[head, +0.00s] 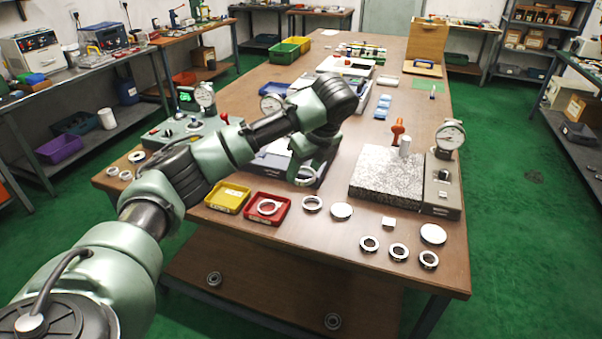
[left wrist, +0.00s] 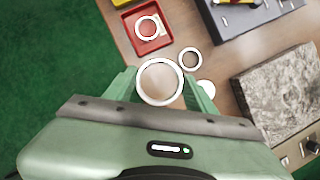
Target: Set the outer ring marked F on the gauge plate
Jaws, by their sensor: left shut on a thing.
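My left gripper (head: 306,176) is shut on a bright metal ring (left wrist: 160,103), held above the table in front of the grey tray. In the left wrist view the ring sits between the two green fingers (left wrist: 160,85), its open face towards the camera. No letter can be read on it. A speckled granite plate (head: 385,176), beside a dial gauge (head: 450,136) on a grey base, lies to the right of the gripper; it also shows in the left wrist view (left wrist: 280,92). I cannot tell for sure which surface is the gauge plate. My right gripper is not in view.
A red tray (head: 252,216) with a ring in it and a yellow tray (head: 228,197) stand at the front edge. A ring (head: 312,204), a disc (head: 342,211) and several more rings and discs lie along the front. An orange-handled tool (head: 397,131) stands behind the granite plate.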

